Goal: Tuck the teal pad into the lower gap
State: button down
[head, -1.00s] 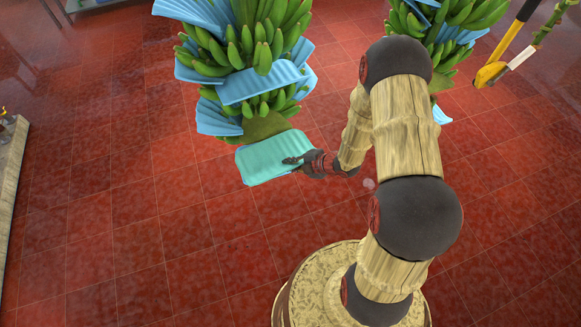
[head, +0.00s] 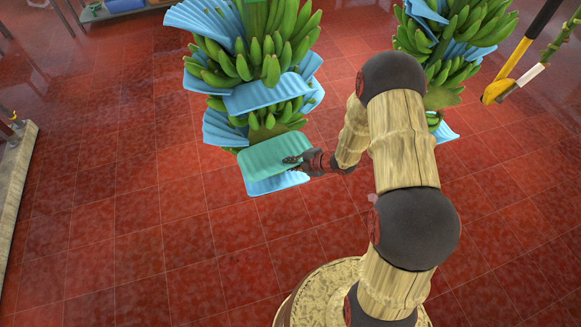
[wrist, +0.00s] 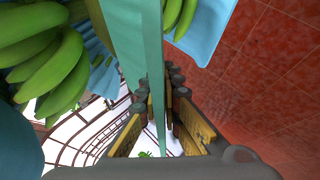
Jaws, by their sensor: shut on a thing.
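The teal pad (head: 268,153) is a flat sheet at the lower end of the left hanging banana bunch (head: 258,55). My gripper (head: 294,161) is shut on its right part. In the wrist view the teal pad (wrist: 140,35) runs nearly edge-on between the fingers (wrist: 160,105), with green bananas (wrist: 45,75) close on its left. A light blue pad (head: 277,183) shows just below the teal pad in the head view. Other blue pads (head: 262,95) sit between the layers of bananas. The lower gap's opening is hidden, so I cannot tell whether the teal edge is inside it.
A second bunch with blue pads (head: 450,50) hangs at the right behind my arm. A yellow and black tool (head: 510,75) is at the upper right. A grey ledge (head: 14,175) stands at the left edge. The red tiled floor (head: 130,220) is clear.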

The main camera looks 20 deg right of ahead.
aim_at(278, 145)
jog(key=shift+w+f+p, duration=0.15)
jog(key=shift+w+p, duration=0.5)
jog(key=shift+w, duration=4.5)
jog(key=shift+f, duration=0.35)
jog(key=c, duration=2.2)
grip_release()
jog(key=shift+o, duration=1.1)
jog(key=shift+o, duration=0.4)
jog(key=v, duration=1.2)
